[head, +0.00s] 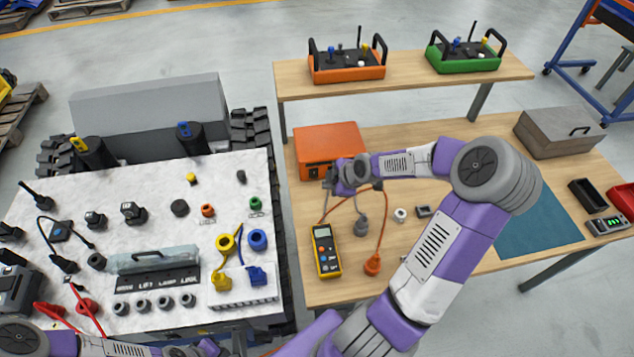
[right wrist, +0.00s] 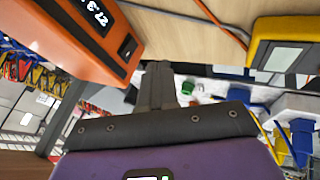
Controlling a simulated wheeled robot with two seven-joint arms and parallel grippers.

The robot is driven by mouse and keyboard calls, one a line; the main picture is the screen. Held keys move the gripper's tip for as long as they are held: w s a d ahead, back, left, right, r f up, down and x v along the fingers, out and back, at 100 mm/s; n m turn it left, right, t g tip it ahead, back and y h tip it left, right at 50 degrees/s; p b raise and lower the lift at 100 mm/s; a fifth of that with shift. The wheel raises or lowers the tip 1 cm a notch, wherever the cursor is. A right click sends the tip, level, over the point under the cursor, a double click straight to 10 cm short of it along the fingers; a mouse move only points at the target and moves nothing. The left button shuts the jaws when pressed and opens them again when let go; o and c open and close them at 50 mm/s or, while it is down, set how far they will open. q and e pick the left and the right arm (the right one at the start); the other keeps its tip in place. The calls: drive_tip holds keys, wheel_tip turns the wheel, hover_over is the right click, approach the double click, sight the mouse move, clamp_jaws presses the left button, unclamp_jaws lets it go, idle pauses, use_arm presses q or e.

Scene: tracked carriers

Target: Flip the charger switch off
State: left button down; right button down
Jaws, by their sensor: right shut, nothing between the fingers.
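The charger is an orange box (head: 330,145) on the wooden bench, with a small dark switch on its front face. In the right wrist view the charger (right wrist: 88,35) shows a lit display reading about 27.3, with a black rocker switch (right wrist: 127,46) beside it. I cannot tell which way the rocker is tipped. My right gripper (head: 328,182) is just in front of the charger's front face, near its lower right. In the right wrist view its fingers (right wrist: 158,80) are together and empty, apart from the switch. My left gripper is out of view; part of its arm shows at the bottom left.
A yellow multimeter (head: 326,250) and orange cable lie in front of the charger. A grey case (head: 560,132) and a teal mat (head: 540,228) are to the right. Orange and green controllers stand on the rear shelf (head: 410,72). The tracked carrier (head: 150,240) with many parts is left.

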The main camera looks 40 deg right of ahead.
sight(314, 174)
drive_tip(key=b+x, duration=0.4)
drive_tip(key=x, duration=0.2)
drive_tip(key=shift+w+f+b, duration=0.25)
drive_tip(key=shift+f+b, duration=0.1)
drive_tip(key=shift+w+d+b, duration=0.15)
drive_tip(key=shift+w+d, duration=0.1)
drive_tip(key=shift+w, duration=0.25)
drive_tip(key=shift+w+d+b, duration=0.15)
drive_tip(key=shift+w+d, duration=0.1)
drive_tip(key=shift+w, duration=0.25)
drive_tip(key=shift+w+d, duration=0.45)
drive_tip(key=shift+w, duration=0.25)
drive_tip(key=shift+w+d+p, duration=0.1)
drive_tip(key=shift+w+p, duration=0.15)
drive_tip(key=shift+p, duration=0.3)
drive_tip(key=shift+f+p, duration=0.15)
drive_tip(key=shift+p, duration=0.15)
drive_tip(key=shift+f, duration=0.25)
